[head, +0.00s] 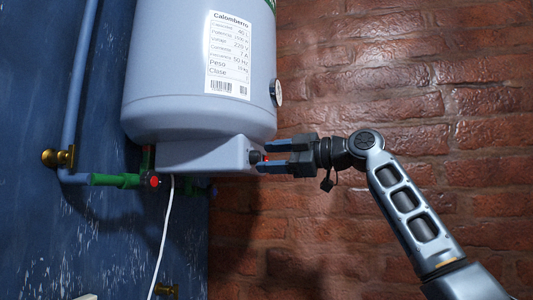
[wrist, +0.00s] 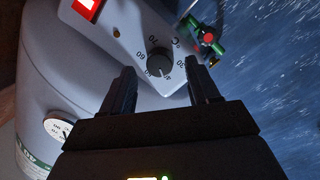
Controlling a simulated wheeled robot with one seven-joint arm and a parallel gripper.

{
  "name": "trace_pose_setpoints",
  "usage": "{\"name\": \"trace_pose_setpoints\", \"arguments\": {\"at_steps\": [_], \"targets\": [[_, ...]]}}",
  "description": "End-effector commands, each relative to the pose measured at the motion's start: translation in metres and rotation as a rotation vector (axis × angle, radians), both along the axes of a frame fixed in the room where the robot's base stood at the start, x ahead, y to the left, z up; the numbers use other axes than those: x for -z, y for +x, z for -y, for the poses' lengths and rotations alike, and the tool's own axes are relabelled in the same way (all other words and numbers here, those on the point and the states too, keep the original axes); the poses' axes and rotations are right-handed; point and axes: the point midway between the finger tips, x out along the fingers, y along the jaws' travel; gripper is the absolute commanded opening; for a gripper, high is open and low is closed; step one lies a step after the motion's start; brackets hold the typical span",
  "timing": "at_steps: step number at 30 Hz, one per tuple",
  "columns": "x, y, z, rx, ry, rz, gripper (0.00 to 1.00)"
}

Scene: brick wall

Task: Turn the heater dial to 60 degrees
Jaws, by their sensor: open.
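The heater dial (wrist: 160,62) is a small dark round knob on the grey control panel under the heater tank (head: 190,60). Printed numbers ring it, 60 among them; its exact setting is too small to read surely. In the head view the dial (head: 254,157) sticks out from the right end of the panel housing (head: 200,153). My gripper (head: 263,156) is open, pointing left, with one finger above and one below the dial's level, its tips close to the dial. In the wrist view my gripper (wrist: 160,75) has its fingers apart on either side of the dial; contact cannot be told.
A lit red switch (wrist: 88,5) sits on the same panel. A round gauge (head: 277,92) is on the tank above my gripper. Green pipes with a red valve (head: 153,181) and a white cable (head: 163,235) are below left. A brick wall (head: 420,60) stands behind.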

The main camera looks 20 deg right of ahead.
Motion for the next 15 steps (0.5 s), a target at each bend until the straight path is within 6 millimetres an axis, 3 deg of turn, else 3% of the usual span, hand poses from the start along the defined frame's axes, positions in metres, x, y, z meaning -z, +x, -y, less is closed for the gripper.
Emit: {"name": "trace_pose_setpoints", "arguments": {"at_steps": [13, 15], "targets": [[0.0004, 0.0106, -0.0112, 0.001, 0.001, 0.001, 0.61], [0.0004, 0.0106, -0.0110, 0.001, 0.001, 0.001, 0.56]]}}
